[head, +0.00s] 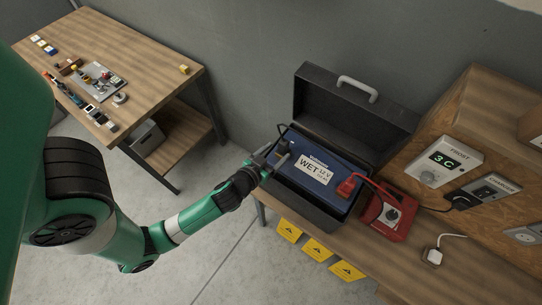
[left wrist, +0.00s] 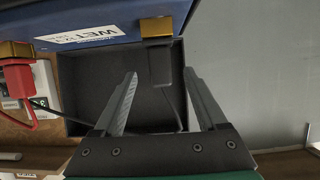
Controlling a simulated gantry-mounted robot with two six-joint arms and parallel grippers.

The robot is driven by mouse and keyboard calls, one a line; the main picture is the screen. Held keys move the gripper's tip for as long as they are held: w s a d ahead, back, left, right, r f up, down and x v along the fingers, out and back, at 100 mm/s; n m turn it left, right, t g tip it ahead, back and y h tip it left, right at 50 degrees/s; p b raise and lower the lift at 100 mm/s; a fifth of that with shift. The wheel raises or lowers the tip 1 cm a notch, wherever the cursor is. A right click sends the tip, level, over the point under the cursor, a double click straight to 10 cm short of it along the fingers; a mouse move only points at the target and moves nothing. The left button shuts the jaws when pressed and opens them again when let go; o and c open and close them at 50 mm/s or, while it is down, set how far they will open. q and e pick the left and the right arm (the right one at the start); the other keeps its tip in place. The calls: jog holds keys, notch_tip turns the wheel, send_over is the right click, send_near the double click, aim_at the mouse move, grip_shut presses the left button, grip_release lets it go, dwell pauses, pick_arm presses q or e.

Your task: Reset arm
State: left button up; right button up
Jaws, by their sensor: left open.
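My left gripper (head: 275,158) is at the left end of the blue battery (head: 325,178), which sits in an open black case (head: 335,107). In the left wrist view its two fingers (left wrist: 160,75) are apart, with nothing held between them. A black clamp (left wrist: 160,62) is at a brass terminal (left wrist: 155,27) of the battery, in line with the gap between the fingers. A red clamp (head: 347,186) is at the other terminal, with a red cable. My right gripper is not in view.
Yellow tags (head: 318,250) hang at the bench's front edge. A second table (head: 150,62) with small tools is at the left. Open floor lies between.

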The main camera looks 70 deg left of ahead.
pick_arm(q)
jog(key=v, duration=0.3)
jog(key=shift+s+r, duration=0.1)
